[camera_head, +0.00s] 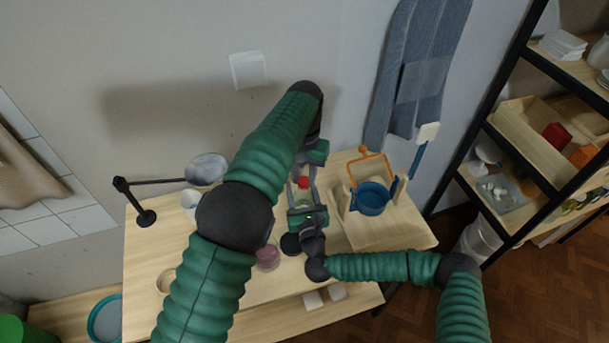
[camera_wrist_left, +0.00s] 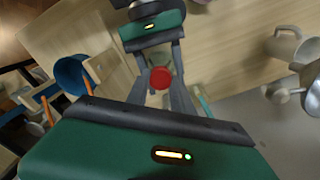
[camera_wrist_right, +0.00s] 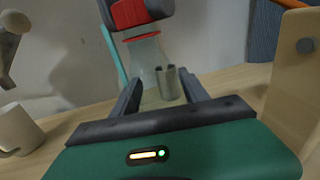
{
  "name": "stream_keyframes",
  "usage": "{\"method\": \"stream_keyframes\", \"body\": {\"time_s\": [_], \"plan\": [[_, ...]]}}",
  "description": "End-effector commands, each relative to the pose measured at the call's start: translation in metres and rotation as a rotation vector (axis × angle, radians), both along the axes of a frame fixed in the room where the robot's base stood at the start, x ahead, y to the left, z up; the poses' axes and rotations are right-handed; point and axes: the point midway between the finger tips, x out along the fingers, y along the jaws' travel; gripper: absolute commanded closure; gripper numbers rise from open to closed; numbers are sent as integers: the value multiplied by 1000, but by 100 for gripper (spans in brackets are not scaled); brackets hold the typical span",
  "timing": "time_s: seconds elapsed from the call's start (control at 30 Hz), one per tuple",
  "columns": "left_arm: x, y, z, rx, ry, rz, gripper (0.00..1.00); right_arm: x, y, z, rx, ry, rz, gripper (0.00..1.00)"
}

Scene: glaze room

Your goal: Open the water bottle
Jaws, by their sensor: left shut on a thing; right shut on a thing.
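The water bottle is clear with a red cap (camera_head: 304,182), upright near the middle of the wooden table. Its translucent body (camera_wrist_right: 147,60) shows best in the right wrist view. My left gripper (camera_head: 309,174) reaches down from above and is shut on the red cap, which also shows between its fingers in the left wrist view (camera_wrist_left: 160,77). My right gripper (camera_head: 303,196) comes from the near side and is shut on the bottle's body below the cap. A thin red ring (camera_wrist_right: 142,38) shows under the cap. The bottle's base is mostly hidden by the grippers.
A pink jar (camera_head: 267,258) is close at the near left. A black stand (camera_head: 147,218) and a grey bowl (camera_head: 206,169) are at left. A shelf (camera_head: 540,150) stands far right.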

Motion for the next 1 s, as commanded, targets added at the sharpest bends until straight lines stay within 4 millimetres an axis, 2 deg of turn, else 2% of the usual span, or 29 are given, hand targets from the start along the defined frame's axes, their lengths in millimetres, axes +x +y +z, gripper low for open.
{"method": "stream_keyframes", "body": {"time_s": [1.0], "plan": [[0, -1, 22, -1, 3, -3, 100, 0, 0, -3, -2, 7, 1, 100]]}}
